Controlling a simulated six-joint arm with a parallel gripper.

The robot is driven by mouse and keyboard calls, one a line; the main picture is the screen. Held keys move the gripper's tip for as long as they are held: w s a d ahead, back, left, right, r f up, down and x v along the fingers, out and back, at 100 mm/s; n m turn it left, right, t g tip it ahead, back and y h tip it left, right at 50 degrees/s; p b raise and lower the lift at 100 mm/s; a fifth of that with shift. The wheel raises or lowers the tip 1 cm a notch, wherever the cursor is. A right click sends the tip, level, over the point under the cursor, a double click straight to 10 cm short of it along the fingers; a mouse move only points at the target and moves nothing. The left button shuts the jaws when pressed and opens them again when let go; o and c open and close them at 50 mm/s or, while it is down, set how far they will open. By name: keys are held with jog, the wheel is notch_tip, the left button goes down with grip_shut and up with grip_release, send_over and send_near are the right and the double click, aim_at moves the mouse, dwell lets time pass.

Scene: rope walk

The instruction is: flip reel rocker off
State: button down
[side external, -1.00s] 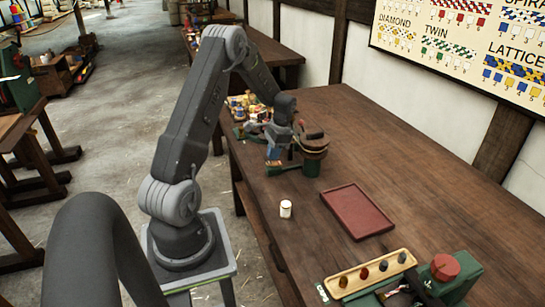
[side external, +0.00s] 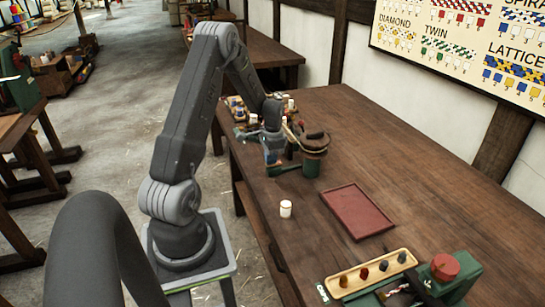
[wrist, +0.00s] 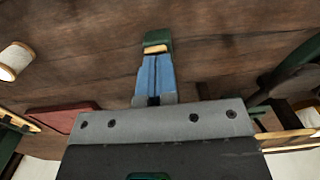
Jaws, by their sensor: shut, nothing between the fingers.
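The reel (side external: 312,160) is a green post with a round brown top on the wooden table. A low green piece reaches out from its foot to the left. In the wrist view a small dark green block with a tan rocker (wrist: 157,48) shows just beyond the fingertips. Which way the rocker is tipped, I cannot tell. My gripper (wrist: 156,60) has blue fingers, closed together and empty, with their tips at or very near the rocker; contact is unclear. In the side view my gripper (side external: 273,160) is low, just left of the reel post, and hides the rocker.
A white cup-like spool (side external: 286,208) stands in front of the reel, left of a red tray (side external: 357,211). A wooden rack (side external: 372,274) with several coloured pegs and a green machine (side external: 458,281) are nearer. Small items crowd behind my gripper. The table's right side is clear.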

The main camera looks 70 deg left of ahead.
jog(key=shift+s+d+f+t, duration=0.15)
jog(key=shift+s+f+t, duration=0.15)
jog(key=shift+f+t, duration=0.25)
jog(key=shift+s, duration=0.1)
jog(key=shift+s+f, duration=0.3)
jog(key=shift+s, duration=0.05)
dwell(0.4)
jog(key=shift+w, duration=0.2)
jog(key=shift+w+d+r, duration=0.1)
jog(key=shift+w+r, duration=0.05)
jog(key=shift+w, duration=0.6)
jog(key=shift+w+r, duration=0.1)
jog(key=shift+r, duration=0.05)
notch_tip(320, 180, up, 15)
jog(key=s, duration=0.1)
jog(key=shift+a, duration=0.35)
